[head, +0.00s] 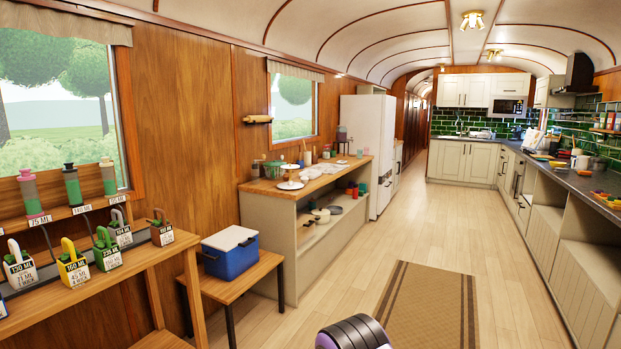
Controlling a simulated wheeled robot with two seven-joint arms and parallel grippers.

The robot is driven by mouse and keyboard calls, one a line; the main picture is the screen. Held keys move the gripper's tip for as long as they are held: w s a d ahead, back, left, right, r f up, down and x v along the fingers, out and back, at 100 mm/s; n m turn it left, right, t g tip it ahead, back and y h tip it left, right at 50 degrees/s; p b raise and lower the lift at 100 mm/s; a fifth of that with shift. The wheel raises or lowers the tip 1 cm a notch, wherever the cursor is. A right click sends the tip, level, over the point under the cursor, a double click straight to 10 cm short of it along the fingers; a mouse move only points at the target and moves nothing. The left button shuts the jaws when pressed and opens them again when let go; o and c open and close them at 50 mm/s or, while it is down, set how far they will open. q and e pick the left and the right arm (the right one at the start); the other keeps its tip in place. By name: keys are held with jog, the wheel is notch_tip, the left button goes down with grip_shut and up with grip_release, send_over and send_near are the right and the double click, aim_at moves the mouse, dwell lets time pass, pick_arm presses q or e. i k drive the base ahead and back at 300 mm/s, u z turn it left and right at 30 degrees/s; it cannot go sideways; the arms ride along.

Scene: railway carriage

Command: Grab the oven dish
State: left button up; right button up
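I cannot pick out an oven dish for certain in the head view. Small kitchenware stands on the wooden-topped shelf unit (318,178) at the left wall, with a green bowl (273,169) and a white tiered stand (290,175) on its top. Pale pots (320,215) sit on its open shelf. More small items lie on the dark counter (565,179) along the right side, too small to name surely. Neither of my grippers shows. Only a dark ribbed part of mine with a purple edge shows at the bottom middle.
A blue cooler (230,257) stands on a low wooden table (262,268) at the left. A bench (120,262) with labelled containers is nearer. A white fridge (368,150) stands behind the shelf unit. The aisle is clear, with a flat brown rug (428,305).

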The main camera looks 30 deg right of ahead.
aim_at(310, 173)
jog(key=u, duration=0.4)
jog(key=k, duration=0.25)
jog(key=z, duration=1.75)
jog(key=i, duration=2)
jog(key=z, duration=0.85)
jog(key=i, duration=4.4)
jog(key=u, duration=1.1)
jog(key=i, duration=0.95)
jog(key=u, duration=0.85)
